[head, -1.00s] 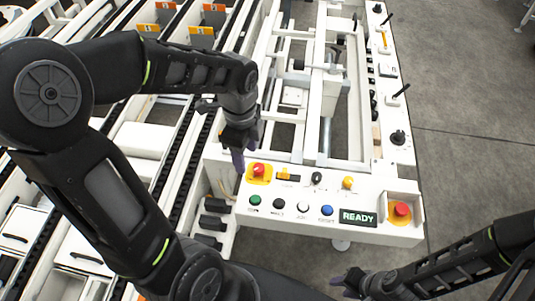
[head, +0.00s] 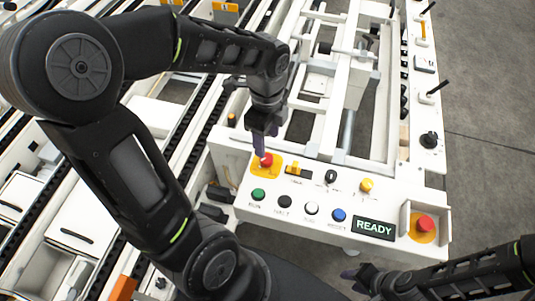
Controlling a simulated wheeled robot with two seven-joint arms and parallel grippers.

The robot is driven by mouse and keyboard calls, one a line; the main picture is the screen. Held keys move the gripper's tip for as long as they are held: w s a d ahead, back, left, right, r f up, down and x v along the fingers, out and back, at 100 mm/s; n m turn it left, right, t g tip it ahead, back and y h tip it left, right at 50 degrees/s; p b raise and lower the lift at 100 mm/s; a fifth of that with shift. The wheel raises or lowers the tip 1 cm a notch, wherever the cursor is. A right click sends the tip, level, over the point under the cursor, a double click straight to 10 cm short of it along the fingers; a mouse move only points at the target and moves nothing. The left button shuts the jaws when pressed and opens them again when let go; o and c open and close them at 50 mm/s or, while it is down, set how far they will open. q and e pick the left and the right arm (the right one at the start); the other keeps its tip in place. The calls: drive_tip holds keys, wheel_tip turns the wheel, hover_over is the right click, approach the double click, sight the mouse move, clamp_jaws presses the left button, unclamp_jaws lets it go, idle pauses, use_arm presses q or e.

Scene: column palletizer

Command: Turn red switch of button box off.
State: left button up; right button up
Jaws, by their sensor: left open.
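The button box (head: 300,222) is a white panel across the lower middle. A red switch (head: 266,160) sits on a yellow plate at its upper left. Another red button (head: 425,223) sits on a yellow plate in a raised white frame at the right end. My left gripper (head: 260,149) is open and empty, pointing down at the left red switch. Its fingertips overlap the switch's top edge in the picture; I cannot tell if they touch. My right gripper (head: 355,276) is low, below the panel's right part; its jaws are too small and dark to read.
The panel also has green (head: 258,195), black (head: 284,201), white (head: 311,208) and blue (head: 339,215) buttons, a yellow knob (head: 367,185) and a lit READY display (head: 374,228). White machine frames stand behind, conveyor rails at left. Grey floor is open at right.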

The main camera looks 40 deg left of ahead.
sight(267, 158)
use_arm(q)
wheel_tip(267, 158, down, 8)
drive_tip(key=shift+r, duration=0.1)
idle(0.4)
drive_tip(key=shift+c, duration=0.5)
clamp_jaws()
